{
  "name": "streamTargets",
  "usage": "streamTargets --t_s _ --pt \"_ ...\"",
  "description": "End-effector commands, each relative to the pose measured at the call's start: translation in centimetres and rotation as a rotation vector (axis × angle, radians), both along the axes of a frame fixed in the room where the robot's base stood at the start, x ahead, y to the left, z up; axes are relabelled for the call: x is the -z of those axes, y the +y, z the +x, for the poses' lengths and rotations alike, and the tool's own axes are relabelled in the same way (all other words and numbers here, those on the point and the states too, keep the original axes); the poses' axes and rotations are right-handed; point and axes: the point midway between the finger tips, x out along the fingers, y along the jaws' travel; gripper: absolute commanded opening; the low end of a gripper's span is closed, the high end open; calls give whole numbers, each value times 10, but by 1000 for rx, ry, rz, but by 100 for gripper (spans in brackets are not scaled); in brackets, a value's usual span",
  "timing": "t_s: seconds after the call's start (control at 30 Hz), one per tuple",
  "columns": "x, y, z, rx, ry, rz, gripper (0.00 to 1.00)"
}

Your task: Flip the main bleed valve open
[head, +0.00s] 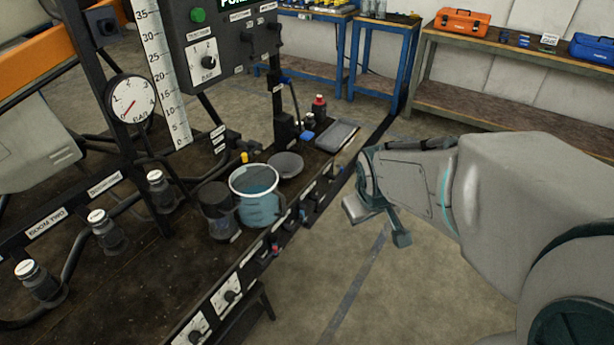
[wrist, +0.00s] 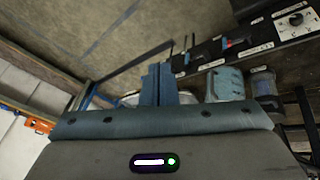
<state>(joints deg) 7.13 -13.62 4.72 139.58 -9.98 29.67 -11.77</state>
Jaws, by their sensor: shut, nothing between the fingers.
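Small valves and levers with white labels sit along the bench's front edge. One has a red handle (head: 276,248), which also shows in the wrist view (wrist: 235,42). The label texts are too small to read, so I cannot tell which is the main bleed valve. My gripper (head: 376,212) is in the air to the right of the bench edge, apart from the valves. In the wrist view, its two blue-grey fingers (wrist: 156,84) are together and empty.
A clear bucket of bluish liquid (head: 256,204), a dark jar (head: 217,212) and a grey tray (head: 339,136) stand on the bench (head: 130,270). A pressure gauge (head: 131,103) and control box (head: 222,45) rise behind. The floor (head: 400,285) below my arm is clear.

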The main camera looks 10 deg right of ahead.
Motion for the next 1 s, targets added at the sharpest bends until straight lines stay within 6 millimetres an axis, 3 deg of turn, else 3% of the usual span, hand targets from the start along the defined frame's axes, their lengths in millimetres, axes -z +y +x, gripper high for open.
streamTargets --t_s 0.03,0.5,0.8,1.0 --pt "25 -5 15 -46 -13 -29 0" --pt "163 -18 138 -548 -231 -224 0" --pt "256 -10 190 -826 -445 -275 0" --pt "311 0 211 -956 -635 -295 0"
